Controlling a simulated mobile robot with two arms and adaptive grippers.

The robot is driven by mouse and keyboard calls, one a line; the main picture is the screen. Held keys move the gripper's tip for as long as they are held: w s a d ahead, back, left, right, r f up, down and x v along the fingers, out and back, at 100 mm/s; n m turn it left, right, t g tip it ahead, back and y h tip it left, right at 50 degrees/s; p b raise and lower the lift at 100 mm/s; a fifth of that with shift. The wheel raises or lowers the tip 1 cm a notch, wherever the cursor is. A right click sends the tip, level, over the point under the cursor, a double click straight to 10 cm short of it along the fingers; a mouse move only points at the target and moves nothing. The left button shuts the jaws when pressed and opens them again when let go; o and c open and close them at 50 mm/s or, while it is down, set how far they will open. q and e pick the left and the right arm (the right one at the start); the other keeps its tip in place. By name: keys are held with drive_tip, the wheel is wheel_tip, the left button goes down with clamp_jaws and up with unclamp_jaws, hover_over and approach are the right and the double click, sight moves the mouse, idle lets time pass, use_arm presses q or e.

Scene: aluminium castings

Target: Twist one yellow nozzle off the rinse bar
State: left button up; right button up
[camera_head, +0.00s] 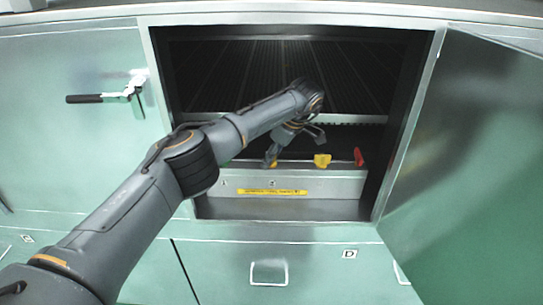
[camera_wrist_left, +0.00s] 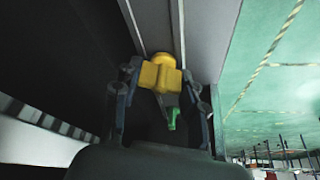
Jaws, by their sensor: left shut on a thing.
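The rinse bar (camera_head: 335,187) is a pale metal bar across the low front of the open cabinet; a grey strip of it runs up from the nozzle in the wrist view (camera_wrist_left: 150,22). My left gripper (camera_head: 271,160) reaches inside, fingers down at the bar. In the wrist view my left gripper (camera_wrist_left: 161,90) is shut on a yellow nozzle (camera_wrist_left: 160,73), one finger on each side. Whether the nozzle is still seated on the bar cannot be told. Another yellow nozzle (camera_head: 322,160) stands to the right, apart from the gripper. A red nozzle (camera_head: 359,157) stands farther right. My right gripper is out of view.
A green piece (camera_wrist_left: 173,118) shows below the held nozzle in the wrist view. The green door (camera_head: 470,130) stands open on the right. A dark ribbed rack (camera_head: 270,80) lies above the bar. A black handle (camera_head: 85,98) sticks out on the left panel.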

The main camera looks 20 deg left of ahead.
use_arm(q)
drive_tip(key=shift+s+d+f, duration=0.1)
drive_tip(key=shift+d+f, duration=0.05)
drive_tip(key=shift+f, duration=0.15)
drive_tip(key=o, duration=1.2)
drive_tip(key=shift+w, duration=0.2)
drive_tip(key=shift+r, duration=0.15)
